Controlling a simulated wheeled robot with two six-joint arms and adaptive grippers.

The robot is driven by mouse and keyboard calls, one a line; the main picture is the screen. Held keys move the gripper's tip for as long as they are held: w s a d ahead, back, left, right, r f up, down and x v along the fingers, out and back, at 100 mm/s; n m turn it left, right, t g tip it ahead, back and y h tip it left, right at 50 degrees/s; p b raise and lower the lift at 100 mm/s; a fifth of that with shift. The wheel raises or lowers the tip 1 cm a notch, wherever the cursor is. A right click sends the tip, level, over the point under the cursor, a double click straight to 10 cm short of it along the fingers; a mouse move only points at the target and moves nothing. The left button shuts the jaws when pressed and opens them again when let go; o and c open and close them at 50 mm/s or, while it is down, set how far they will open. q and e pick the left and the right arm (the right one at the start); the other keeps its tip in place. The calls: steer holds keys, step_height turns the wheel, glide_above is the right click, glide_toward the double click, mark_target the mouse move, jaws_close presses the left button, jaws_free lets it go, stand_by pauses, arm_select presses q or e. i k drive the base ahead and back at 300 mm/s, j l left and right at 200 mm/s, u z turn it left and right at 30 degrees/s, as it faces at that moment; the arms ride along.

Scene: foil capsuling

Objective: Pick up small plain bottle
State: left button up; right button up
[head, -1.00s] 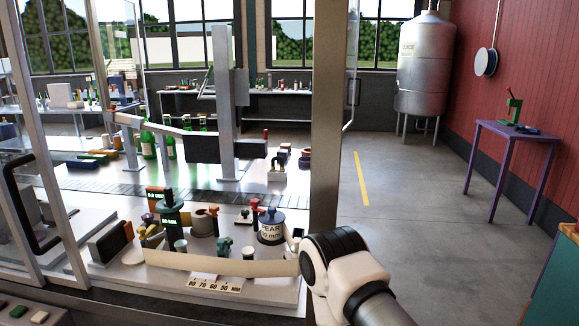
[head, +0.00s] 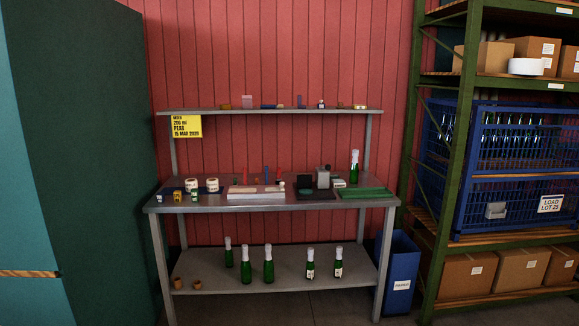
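Several green bottles with pale foil tops stand upright on the bench's lower shelf. At the left of the group, a bottle (head: 228,257) without a visible label looks a little smaller. Two larger unlabelled bottles, a middle one (head: 246,270) and another (head: 268,270), stand beside it. Two bottles to the right, one (head: 310,268) and another (head: 338,268), carry pale labels. One more green bottle (head: 354,172) stands on the bench top at the right. Neither of my grippers is in view.
The metal bench (head: 180,207) stands against a red wall, with a narrow upper shelf (head: 270,111) of small items. A blue bin (head: 402,265) and green racking (head: 445,200) stand at right. A dark green panel (head: 85,150) fills the left. The lower shelf's front is mostly clear.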

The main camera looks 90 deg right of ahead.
mark_target(353, 168)
steer(key=z, duration=3.2)
steer(key=i+l+z, duration=0.1)
steer(key=i, duration=0.6)
steer(key=i+l+z, duration=0.15)
steer(key=i, duration=0.5)
